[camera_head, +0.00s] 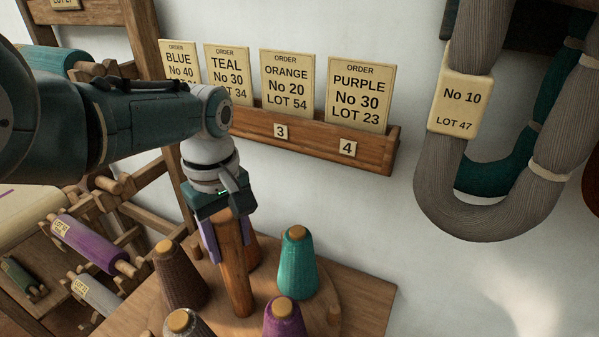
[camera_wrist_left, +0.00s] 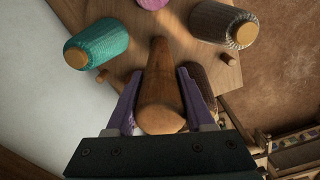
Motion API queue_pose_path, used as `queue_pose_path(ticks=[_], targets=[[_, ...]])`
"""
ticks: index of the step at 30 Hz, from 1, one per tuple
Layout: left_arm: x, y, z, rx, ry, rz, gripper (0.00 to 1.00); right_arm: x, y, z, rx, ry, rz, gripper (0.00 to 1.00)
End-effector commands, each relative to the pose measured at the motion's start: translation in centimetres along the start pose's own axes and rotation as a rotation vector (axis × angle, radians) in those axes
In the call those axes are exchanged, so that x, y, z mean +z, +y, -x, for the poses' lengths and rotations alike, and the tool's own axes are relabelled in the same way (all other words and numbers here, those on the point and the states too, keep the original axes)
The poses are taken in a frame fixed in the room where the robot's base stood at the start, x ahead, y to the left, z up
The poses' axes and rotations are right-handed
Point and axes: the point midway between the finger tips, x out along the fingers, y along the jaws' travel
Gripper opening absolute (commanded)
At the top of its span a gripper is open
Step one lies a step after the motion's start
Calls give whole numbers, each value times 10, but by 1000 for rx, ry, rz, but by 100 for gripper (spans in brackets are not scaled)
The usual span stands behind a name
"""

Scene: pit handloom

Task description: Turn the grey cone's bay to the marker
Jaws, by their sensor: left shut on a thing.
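The grey cone (camera_head: 195,328) stands at the near edge of the round wooden turntable (camera_head: 237,312), cut off by the bottom of the picture. It also shows at the upper right of the left wrist view (camera_wrist_left: 212,22). My left gripper (camera_head: 228,250) points down and is shut on the upright wooden handle (camera_head: 236,270) at the turntable's middle. Its purple fingers lie either side of the handle in the left wrist view (camera_wrist_left: 160,92). I cannot tell which part is the marker; small wooden pegs (camera_wrist_left: 228,58) show beside the cones. My right gripper is out of view.
Dark brown (camera_head: 180,275), teal (camera_head: 297,265) and purple (camera_head: 283,318) cones stand around the handle. An orange-brown shape (camera_head: 252,248) is partly hidden behind it. The order-card rack (camera_head: 330,140) and hanging grey yarn (camera_head: 440,190) are on the wall. Wrapped bobbins (camera_head: 90,243) lie left.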

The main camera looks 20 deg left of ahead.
Motion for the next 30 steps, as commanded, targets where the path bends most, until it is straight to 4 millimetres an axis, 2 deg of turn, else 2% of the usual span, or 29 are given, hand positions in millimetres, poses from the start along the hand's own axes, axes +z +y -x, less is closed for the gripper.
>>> queue_pose_path(ticks=[6,7,15,23,26,30], targets=[[0,1,1,2,1,0,0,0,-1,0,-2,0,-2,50],[0,1,1,2,1,0,54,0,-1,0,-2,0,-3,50],[0,0,0,0,1,0,83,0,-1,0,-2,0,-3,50],[0,0,3,0,1,0,83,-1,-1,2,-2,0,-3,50],[0,0,14,0,0,0,83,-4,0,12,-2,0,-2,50],[0,0,43,3,2,0,83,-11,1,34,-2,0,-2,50]])
